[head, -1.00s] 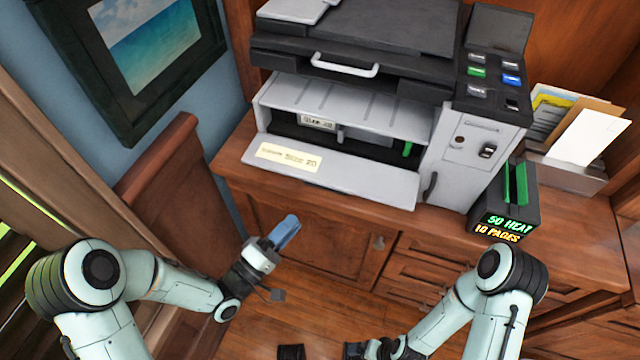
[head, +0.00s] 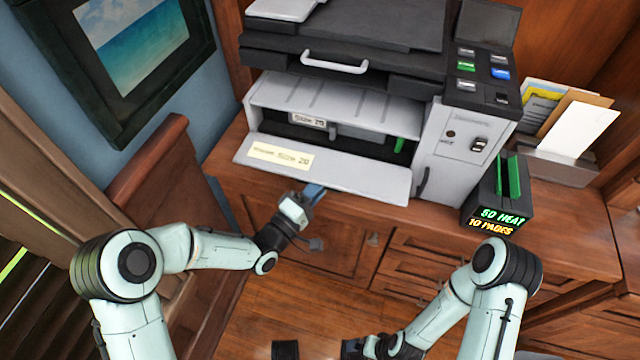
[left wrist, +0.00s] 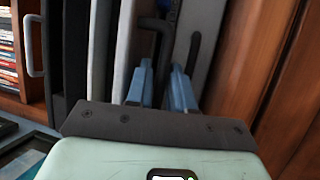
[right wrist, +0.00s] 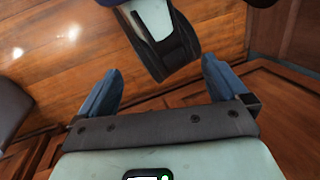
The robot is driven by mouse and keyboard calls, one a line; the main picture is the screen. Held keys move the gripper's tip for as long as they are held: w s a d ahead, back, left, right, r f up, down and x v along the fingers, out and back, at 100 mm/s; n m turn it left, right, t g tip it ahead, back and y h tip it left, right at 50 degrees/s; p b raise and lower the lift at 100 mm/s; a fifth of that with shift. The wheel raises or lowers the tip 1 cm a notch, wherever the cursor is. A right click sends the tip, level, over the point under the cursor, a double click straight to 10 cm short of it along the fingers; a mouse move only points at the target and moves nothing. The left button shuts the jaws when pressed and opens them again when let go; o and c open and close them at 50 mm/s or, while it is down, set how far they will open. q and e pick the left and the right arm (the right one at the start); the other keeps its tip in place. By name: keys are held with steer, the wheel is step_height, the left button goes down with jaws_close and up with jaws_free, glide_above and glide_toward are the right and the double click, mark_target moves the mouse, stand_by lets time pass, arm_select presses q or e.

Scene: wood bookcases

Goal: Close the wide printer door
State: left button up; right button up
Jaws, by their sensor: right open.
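The wide printer door (head: 365,180) is a light grey panel with a cream label, folded down and open at the front of the printer (head: 400,65). The printer's interior shows behind it. My left gripper (head: 316,191) is just in front of and below the door's front edge, near its middle. Whether it touches the door cannot be told. In the left wrist view, its blue fingers (left wrist: 163,88) are a small gap apart, with nothing clearly held. My right gripper, in the right wrist view (right wrist: 160,85), is wide open and empty, low over the floor.
The printer stands on a wooden cabinet (head: 225,165). A black box with a lit display (head: 497,205) stands right of it, beside a paper holder (head: 555,165).

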arm_select(q)
jaws_close()
